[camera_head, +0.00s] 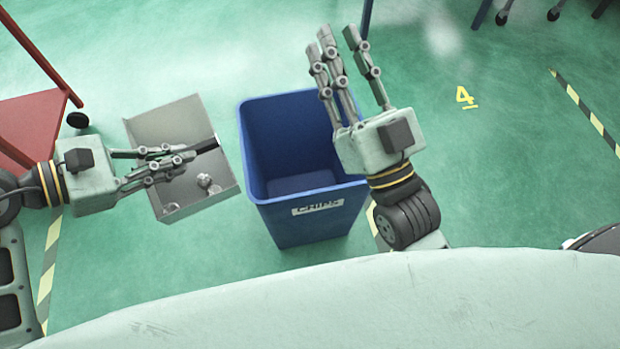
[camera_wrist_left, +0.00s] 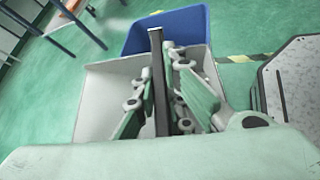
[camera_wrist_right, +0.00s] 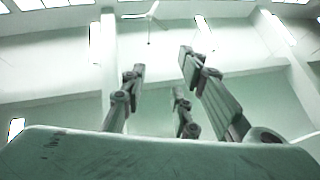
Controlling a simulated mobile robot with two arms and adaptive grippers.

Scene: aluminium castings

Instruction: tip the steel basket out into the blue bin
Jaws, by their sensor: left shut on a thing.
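The steel basket (camera_head: 165,123) is a grey open box just left of the blue bin, with a dark bar handle (camera_head: 208,145) across it. A few small castings (camera_head: 206,183) lie inside near its lower side. My left gripper (camera_head: 180,158) is shut on the handle; in the left wrist view the handle (camera_wrist_left: 157,75) passes between its fingers, with the basket wall (camera_wrist_left: 105,95) behind. The blue bin (camera_head: 310,228), labelled "CHIPS", stands upright and its visible floor looks bare. My right gripper (camera_head: 338,45) is open and empty, fingers pointing up above the bin's right side.
A red cart (camera_head: 30,125) with a black caster stands at the far left. Striped floor tape (camera_head: 50,260) runs at left and more lies at right. The green floor right of the bin, around the yellow 4 (camera_head: 465,96), is clear.

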